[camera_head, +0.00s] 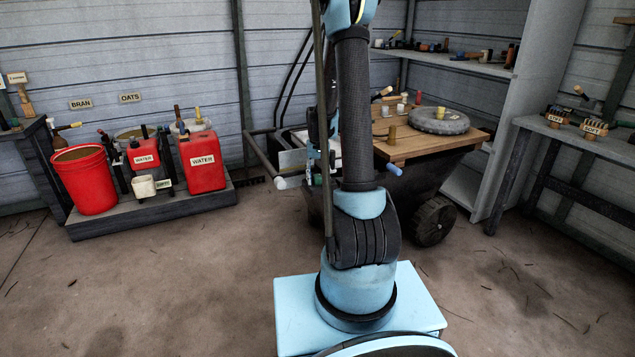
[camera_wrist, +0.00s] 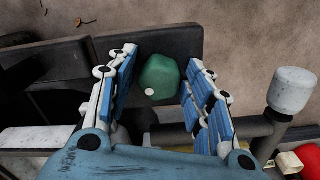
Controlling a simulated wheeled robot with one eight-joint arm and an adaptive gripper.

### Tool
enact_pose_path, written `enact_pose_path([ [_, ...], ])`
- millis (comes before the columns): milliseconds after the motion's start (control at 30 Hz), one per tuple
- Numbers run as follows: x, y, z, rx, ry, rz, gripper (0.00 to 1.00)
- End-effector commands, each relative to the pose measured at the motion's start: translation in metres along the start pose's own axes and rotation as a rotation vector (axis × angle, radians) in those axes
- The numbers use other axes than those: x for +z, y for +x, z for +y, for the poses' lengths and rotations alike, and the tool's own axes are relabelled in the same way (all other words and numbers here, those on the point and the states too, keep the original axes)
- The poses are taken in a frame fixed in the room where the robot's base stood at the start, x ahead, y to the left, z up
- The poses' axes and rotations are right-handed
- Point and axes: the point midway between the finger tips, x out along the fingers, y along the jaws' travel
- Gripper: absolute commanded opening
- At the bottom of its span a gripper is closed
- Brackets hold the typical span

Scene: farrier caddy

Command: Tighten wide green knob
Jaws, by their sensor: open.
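The wide green knob (camera_wrist: 158,75) shows in the wrist view, a rounded, faceted dark green piece with a small white dot near its lower left edge. My gripper (camera_wrist: 164,58) is open, with one blue-padded finger on the left of the knob and the other on the right. A gap shows between the knob and the left finger; the right finger is very close to it, and I cannot tell if they touch. The knob's lower mount is hidden beneath it. In the head view my arm covers the middle of the scene and I cannot make out the knob.
A dark cart with a wooden top (camera_head: 440,140) stands behind my arm. A white cylindrical grip (camera_wrist: 291,90) sits right of my gripper, with a dark bar below it. Red water cans (camera_head: 202,162) stand on a low platform at left. The floor in front is clear.

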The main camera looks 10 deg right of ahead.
Motion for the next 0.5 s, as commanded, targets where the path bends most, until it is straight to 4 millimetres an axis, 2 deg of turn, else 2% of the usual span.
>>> enact_pose_path([
  [500,-0.0001,0.0,-0.0005,0.0,0.464,0.0,0.47],
])
